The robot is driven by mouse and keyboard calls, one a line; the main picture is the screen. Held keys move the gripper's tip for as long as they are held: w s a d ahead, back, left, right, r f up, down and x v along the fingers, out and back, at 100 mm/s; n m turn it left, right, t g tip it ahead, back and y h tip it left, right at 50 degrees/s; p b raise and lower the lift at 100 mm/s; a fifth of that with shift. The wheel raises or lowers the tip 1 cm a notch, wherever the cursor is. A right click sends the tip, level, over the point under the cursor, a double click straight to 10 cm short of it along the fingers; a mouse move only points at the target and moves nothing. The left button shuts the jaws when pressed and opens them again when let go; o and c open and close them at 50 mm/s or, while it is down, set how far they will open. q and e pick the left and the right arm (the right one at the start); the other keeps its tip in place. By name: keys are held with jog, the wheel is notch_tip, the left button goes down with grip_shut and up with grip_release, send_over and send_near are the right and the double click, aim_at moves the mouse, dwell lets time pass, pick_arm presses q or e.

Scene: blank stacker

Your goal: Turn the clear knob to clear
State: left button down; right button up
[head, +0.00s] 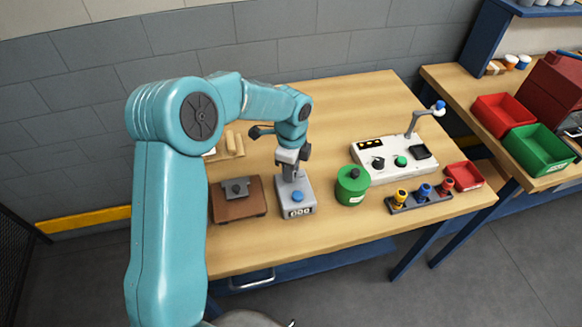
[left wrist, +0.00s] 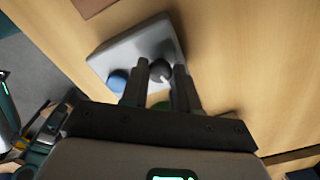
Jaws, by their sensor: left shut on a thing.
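A small grey counter box (head: 297,208) with a digit window on its front stands on the wooden table, and it shows in the left wrist view (left wrist: 98,64). A blue button (head: 297,197) sits on its top, also seen in the left wrist view (left wrist: 117,80). A dark round knob (left wrist: 160,69) is on the same box. My left gripper (head: 289,178) points down over the box, its two fingers (left wrist: 160,75) on either side of the knob and shut on it. In the head view the gripper hides the knob. Its pointer direction cannot be read. My right gripper is out of view.
A brown block with a grey fitting (head: 237,198) stands left of the box, and a green canister (head: 352,188) stands to its right. Farther right are a white panel (head: 372,165), a rack of coloured plungers (head: 420,201) and a red tray (head: 464,174).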

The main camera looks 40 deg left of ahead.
pick_arm(q)
jog(key=shift+w+r+m, duration=0.1)
jog(key=shift+m, duration=0.7)
jog(key=c, duration=0.9)
grip_release()
jog(key=shift+d, duration=0.1)
jog(key=shift+o, duration=0.2)
notch_tip(320, 180, up, 16)
jog(key=b, duration=0.1)
jog(key=shift+r, duration=0.15)
